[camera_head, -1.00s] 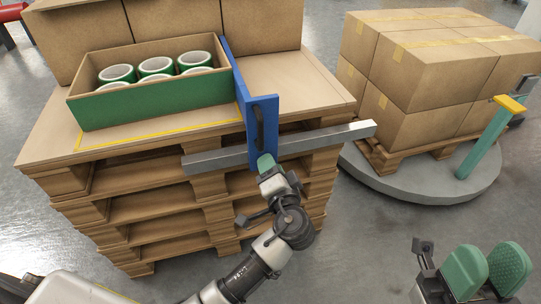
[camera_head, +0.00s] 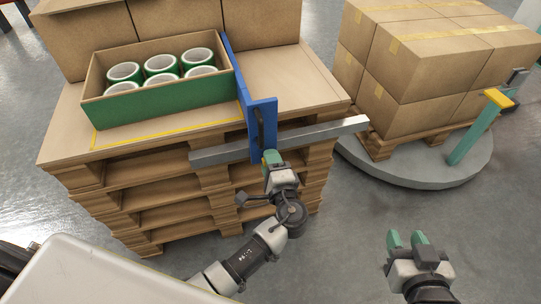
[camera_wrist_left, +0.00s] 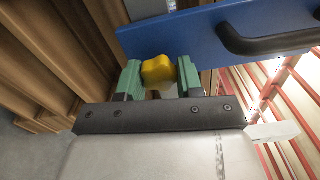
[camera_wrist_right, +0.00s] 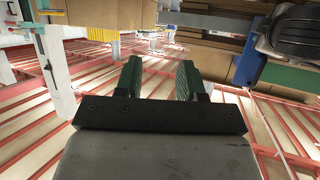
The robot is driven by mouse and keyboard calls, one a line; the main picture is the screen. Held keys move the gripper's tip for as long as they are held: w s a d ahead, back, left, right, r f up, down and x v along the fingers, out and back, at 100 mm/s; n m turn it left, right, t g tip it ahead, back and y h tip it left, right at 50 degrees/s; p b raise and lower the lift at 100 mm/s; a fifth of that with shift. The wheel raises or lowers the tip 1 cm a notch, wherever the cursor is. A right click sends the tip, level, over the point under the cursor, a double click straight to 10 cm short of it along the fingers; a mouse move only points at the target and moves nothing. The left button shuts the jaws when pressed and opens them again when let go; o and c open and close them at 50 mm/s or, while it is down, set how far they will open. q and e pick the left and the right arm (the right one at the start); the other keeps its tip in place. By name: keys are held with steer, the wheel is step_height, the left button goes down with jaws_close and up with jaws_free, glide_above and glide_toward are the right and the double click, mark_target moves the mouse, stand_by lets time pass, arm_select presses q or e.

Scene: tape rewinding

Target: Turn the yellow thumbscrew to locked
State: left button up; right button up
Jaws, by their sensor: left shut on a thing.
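The yellow thumbscrew (camera_wrist_left: 158,72) sits between the green fingers of my left gripper (camera_wrist_left: 160,80) in the left wrist view, just below the edge of the blue plate (camera_wrist_left: 215,30). My left gripper is shut on it. In the head view, my left gripper (camera_head: 272,158) is at the lower end of the blue plate (camera_head: 262,120), by the grey bar (camera_head: 225,153), and its fingers largely hide the thumbscrew. My right gripper (camera_head: 409,240) is open and empty, over bare floor at the lower right; its parted fingers also show in the right wrist view (camera_wrist_right: 158,80).
An open box (camera_head: 160,108) of green tape rolls stands on the pallet stack (camera_head: 150,180), left of the blue plate. A black handle (camera_head: 259,128) is on the plate. Boxes stand on a round grey turntable (camera_head: 430,170) at the right. Floor between is clear.

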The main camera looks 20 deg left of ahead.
arm_select(q)
steer(key=shift+r+m+p, duration=0.1)
steer(key=shift+m+p, duration=0.85)
steer(key=shift+m, duration=0.25)
steer(key=shift+m+p, duration=0.75)
steer(key=shift+m, duration=0.35)
steer(key=shift+m+p, duration=0.4)
steer(key=shift+p, duration=0.1)
arm_select(e)
steer(key=s+d+f+g+h, duration=0.1)
steer(key=s+d+f+g, duration=0.1)
steer(key=s+g, duration=0.3)
steer(key=s+d+f+g+h, duration=0.1)
steer(key=s+d+f+g, duration=0.1)
steer(key=s, duration=0.4)
steer(key=f+g, duration=0.1)
steer(key=g, duration=0.1)
steer(key=shift+s+d+m+g+h, duration=0.15)
steer(key=shift+s+m+g+h, duration=0.15)
steer(key=shift+g, duration=0.1)
arm_select(q)
steer(key=shift+f, duration=0.25)
arm_select(e)
steer(key=shift+r, duration=0.1)
arm_select(q)
steer(key=o, duration=0.9)
